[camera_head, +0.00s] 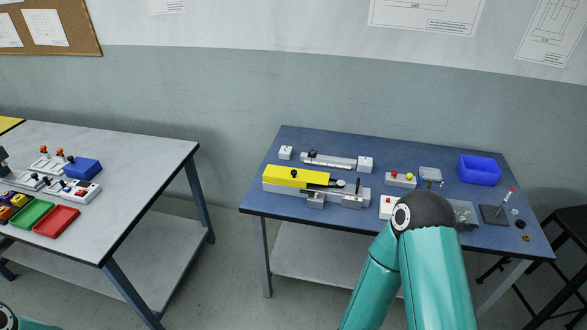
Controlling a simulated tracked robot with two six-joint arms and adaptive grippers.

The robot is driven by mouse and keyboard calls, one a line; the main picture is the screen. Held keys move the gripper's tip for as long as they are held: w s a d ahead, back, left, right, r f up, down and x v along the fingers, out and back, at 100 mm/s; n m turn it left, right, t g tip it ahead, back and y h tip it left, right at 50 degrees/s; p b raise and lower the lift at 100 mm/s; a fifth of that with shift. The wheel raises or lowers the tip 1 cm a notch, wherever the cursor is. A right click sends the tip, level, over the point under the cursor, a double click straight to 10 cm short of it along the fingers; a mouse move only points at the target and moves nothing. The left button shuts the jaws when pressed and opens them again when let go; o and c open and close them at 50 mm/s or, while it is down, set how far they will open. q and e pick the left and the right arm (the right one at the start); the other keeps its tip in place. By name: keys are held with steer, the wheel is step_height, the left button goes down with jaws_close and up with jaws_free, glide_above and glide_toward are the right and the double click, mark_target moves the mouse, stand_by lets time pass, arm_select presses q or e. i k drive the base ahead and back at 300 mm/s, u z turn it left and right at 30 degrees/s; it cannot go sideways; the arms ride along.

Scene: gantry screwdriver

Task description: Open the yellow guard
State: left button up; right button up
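A dark part and a round pale knob show at the guard's right end. My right arm (437,270) rises from the bottom, right of the guard and apart from it in the picture; its gripper is not visible. Only a small piece of my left arm (25,324) shows at the bottom left corner, without its gripper.
The blue table (265,204) also carries a grey rail (330,160) behind the guard, a button box (400,180), a blue bin (480,169) and a stand (494,214). My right arm hides part of its front. A grey table (150,160) stands left across a gap.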

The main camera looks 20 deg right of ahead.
mark_target(273, 174)
steer(key=i, duration=0.9)
